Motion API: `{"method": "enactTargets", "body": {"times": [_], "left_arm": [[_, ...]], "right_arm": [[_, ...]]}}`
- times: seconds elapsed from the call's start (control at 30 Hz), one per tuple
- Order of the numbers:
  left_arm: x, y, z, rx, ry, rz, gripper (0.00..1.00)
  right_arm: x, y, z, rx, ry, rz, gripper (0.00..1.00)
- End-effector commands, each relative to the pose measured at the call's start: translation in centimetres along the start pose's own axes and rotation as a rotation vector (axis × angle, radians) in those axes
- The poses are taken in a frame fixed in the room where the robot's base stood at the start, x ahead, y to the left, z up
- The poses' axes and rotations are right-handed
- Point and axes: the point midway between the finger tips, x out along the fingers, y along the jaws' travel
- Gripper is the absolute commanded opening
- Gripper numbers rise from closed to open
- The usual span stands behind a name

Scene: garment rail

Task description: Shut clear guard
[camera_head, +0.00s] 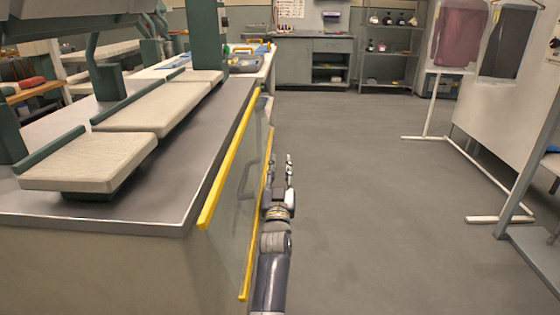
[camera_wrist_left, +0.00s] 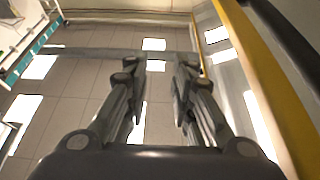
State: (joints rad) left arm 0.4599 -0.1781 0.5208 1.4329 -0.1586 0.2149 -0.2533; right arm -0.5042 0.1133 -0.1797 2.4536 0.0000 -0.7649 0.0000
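The clear guard (camera_head: 227,215) is a see-through panel with yellow edge strips along its upper and lower sides. It hangs at the right side of the press bench and appears tilted out from it. A grey handle (camera_head: 252,172) shows at its middle. My left gripper (camera_head: 289,160) is just right of the guard, apart from the handle, its fingers pointing away from me. In the left wrist view its fingers (camera_wrist_left: 155,75) are spread with nothing between them. A yellow strip (camera_wrist_left: 268,95) and a dark bar run along the right there. My right gripper is not in view.
The grey bench (camera_head: 150,212) with pale padded boards (camera_head: 95,160) fills the left. The floor (camera_head: 370,190) right of my left arm is clear. White garment stands (camera_head: 433,105) stand at the right; shelves (camera_head: 388,50) and cabinets are at the back.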

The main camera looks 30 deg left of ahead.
Motion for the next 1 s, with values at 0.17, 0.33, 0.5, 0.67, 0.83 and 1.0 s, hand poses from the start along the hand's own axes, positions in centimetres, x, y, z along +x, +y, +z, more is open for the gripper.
{"method": "enactTargets", "body": {"times": [0.17,0.33,0.5,0.67,0.83,1.0], "left_arm": [[0.06,0.03,-0.12,0.000,0.000,0.000,0.23],[0.06,0.04,-0.11,0.000,0.000,0.000,0.19],[0.06,0.04,-0.11,-0.001,0.000,0.000,0.00],[0.06,0.04,-0.10,-0.001,0.000,0.000,0.10],[0.06,0.04,-0.10,0.000,0.000,0.000,0.23],[0.06,0.04,-0.10,0.000,0.000,0.000,0.23]], "right_arm": [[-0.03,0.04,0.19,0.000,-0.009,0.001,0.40],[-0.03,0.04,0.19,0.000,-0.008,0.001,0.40],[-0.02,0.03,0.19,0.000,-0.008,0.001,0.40],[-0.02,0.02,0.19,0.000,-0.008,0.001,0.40],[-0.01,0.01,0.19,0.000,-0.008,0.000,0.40],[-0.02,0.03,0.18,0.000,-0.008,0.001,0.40]]}}
